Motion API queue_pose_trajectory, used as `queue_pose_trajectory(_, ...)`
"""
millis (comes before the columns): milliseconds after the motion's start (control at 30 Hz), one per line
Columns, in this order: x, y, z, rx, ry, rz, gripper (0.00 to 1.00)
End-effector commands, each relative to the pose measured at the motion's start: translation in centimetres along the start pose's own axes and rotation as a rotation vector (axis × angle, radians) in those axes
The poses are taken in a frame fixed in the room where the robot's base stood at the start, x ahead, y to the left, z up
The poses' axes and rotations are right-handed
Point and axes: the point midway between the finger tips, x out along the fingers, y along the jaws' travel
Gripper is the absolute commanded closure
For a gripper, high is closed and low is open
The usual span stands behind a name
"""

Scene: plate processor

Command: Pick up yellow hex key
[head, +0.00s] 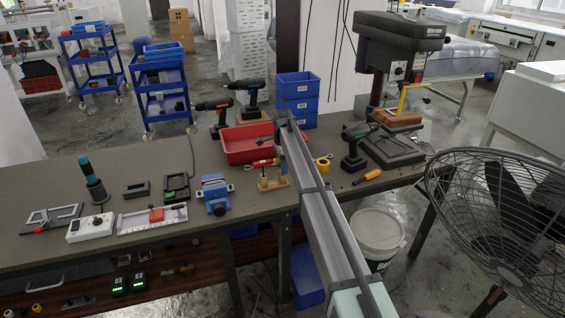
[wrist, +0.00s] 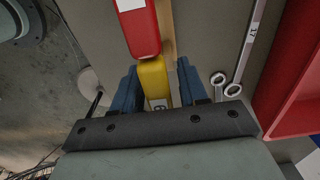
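In the wrist view, a yellow hex key handle (wrist: 154,78) lies between my gripper's two blue fingers (wrist: 159,88). The fingers stand apart, one on each side of it. A narrow gap shows on the right side, and contact on the left is hard to tell. A red handle with a white label (wrist: 138,28) adjoins the yellow one at its far end. In the head view, a small wooden stand (head: 272,184) with a red tool (head: 265,162) stands near the front bench edge. My gripper there is small and largely hidden by my arm, so its fingers are unclear.
A red bin (head: 243,148) stands behind the stand, and its wall is at the right in the wrist view (wrist: 290,75). Two ring-ended wrenches (wrist: 225,85) lie close to the right finger. A blue vise (head: 216,195) is left of the stand. A drill press (head: 395,50) stands at right.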

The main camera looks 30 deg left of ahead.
Motion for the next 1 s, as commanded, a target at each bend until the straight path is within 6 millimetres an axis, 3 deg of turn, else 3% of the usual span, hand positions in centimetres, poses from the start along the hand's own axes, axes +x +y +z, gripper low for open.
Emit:
queue_pose_trajectory(433, 0.0, 0.0, 0.0, 0.000, 0.000, 0.000, 1.00)
queue_pose_trajectory(767, -0.2, 0.0, 0.0, 0.000, 0.000, 0.000, 1.00)
queue_pose_trajectory(1000, -2.0, 0.0, 0.0, 0.000, 0.000, -0.001, 1.00)
